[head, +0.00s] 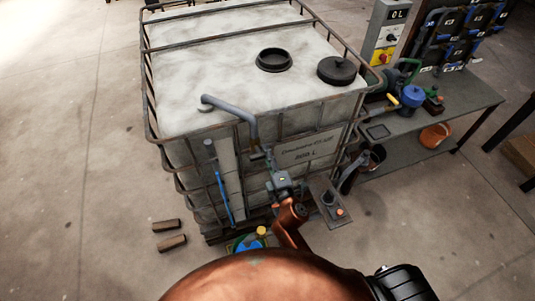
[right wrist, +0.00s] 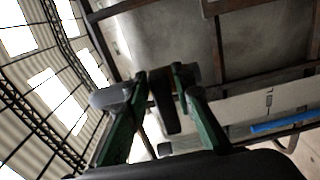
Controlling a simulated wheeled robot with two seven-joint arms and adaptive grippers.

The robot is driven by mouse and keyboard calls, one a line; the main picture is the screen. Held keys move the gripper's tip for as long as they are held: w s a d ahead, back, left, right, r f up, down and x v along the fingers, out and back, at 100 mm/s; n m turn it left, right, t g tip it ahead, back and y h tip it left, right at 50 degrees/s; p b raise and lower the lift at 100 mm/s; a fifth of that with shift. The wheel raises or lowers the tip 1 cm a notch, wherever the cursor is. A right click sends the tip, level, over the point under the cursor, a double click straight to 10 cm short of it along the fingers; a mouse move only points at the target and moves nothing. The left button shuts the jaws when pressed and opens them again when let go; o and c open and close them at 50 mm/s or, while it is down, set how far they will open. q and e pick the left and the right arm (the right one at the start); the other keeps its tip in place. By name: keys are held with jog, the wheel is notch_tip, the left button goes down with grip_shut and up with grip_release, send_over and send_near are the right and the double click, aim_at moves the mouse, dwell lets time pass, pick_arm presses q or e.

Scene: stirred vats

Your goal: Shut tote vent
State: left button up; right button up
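The tote (head: 220,55) is a caged white tank with an open black-rimmed port (head: 273,60) and a black lid (head: 337,70) on its top. A bent grey pipe (head: 230,110) rises at its near edge, its free end pointing left, with small valve parts (head: 254,143) below. My right gripper (head: 269,163) is at these parts, against the tote's near face. In the right wrist view its green fingers (right wrist: 161,76) close around a dark handle-like piece (right wrist: 167,112), whose far end is hidden. A rounded grey end (right wrist: 110,95) shows beside the left finger. My left gripper is out of view.
A side bench (head: 455,105) with a blue pump (head: 412,96) and an orange bowl (head: 435,135) stands at right, near a control box (head: 387,30). The floor farther left is clear.

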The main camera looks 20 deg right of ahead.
jog(key=shift+o, duration=1)
jog(key=shift+s, duration=0.1)
jog(key=s, duration=1.1)
jog(key=shift+s+d, duration=0.15)
jog(key=shift+s, duration=0.25)
jog(key=s+d+f+m+g+b, duration=0.1)
jog(key=s+f+m+g, duration=0.15)
jog(key=f, duration=1.25)
jog(key=s+d+f+m+g+b, duration=0.1)
jog(key=s+f+m+g, duration=0.15)
jog(key=f, duration=1.15)
jog(key=s+d+f+m+g+b, duration=0.1)
jog(key=s+f+m+g, duration=0.15)
jog(key=f, duration=1.25)
jog(key=s+d+f+m+g+b, duration=0.1)
jog(key=s+d+f+m+g, duration=0.2)
jog(key=s+f, duration=0.6)
jog(key=s+d+f+m+g+b, duration=0.1)
jog(key=s+d+f+m+g, duration=0.2)
jog(key=s+f, duration=0.7)
jog(key=s+d+f+m+g+b, duration=0.1)
jog(key=s+d+f+m+g, duration=0.2)
jog(key=s+f, duration=0.6)
jog(key=s+d, duration=0.2)
jog(key=s, duration=0.6)
jog(key=shift+d+f+h, duration=0.25)
jog(key=shift+h, duration=0.15)
